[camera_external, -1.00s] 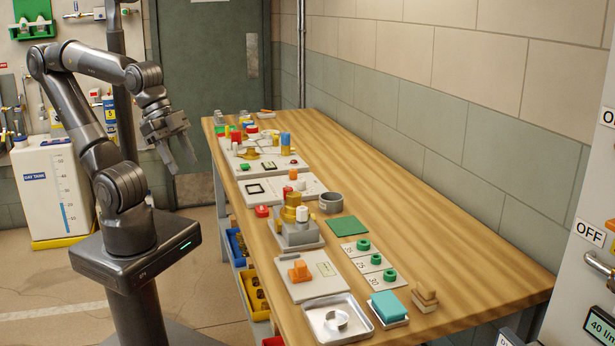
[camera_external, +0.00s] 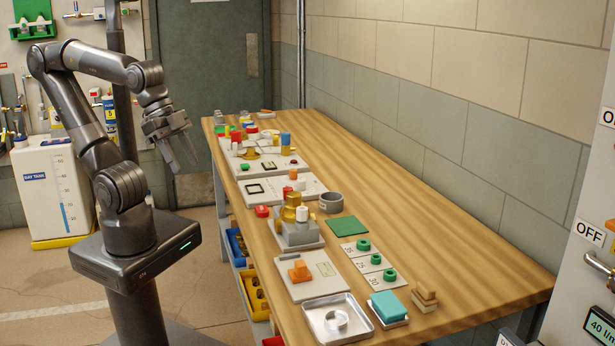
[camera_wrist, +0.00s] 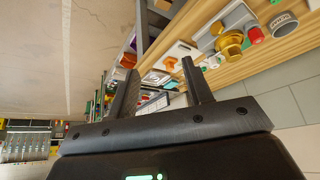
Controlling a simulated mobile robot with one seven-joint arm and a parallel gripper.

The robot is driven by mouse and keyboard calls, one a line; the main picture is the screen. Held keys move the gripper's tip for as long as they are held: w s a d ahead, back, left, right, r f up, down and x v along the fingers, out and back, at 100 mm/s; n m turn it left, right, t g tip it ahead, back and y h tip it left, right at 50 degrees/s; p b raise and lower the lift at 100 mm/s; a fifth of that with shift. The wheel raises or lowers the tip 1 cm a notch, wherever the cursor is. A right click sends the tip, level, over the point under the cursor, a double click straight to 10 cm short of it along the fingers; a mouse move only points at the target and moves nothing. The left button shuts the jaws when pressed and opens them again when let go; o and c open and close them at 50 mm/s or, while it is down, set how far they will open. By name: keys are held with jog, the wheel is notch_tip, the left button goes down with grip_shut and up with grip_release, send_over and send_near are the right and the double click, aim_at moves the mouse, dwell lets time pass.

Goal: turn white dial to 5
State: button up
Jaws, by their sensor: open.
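A small white knob (camera_external: 302,214), which looks like the white dial, sits on the near side of a brass valve (camera_external: 290,207) on a grey block. Its markings are too small to read. The brass valve also shows in the wrist view (camera_wrist: 230,42), upper right. My gripper (camera_external: 187,168) is open and empty, fingers pointing down, in the air left of the bench's long edge. It is well apart from the valve and the knob. Its two spread fingers (camera_wrist: 158,80) show in the wrist view with nothing between them.
The bench's wall side is mostly clear. Coloured bins (camera_external: 254,292) hang below its edge.

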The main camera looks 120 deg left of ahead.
jog(key=w+a+r+n+g, duration=0.1)
jog(key=w+a+n, duration=0.5)
jog(key=a+n, duration=0.15)
jog(key=n+g, duration=0.5)
jog(key=n, duration=1.9)
send_over(302, 180)
notch_tip(302, 180, down, 8)
jog(key=shift+m, duration=0.25)
notch_tip(302, 180, down, 10)
jog(key=shift+s+f, duration=0.15)
jog(key=shift+f, duration=0.1)
jog(key=shift+c, duration=0.4)
jog(key=c, duration=0.9)
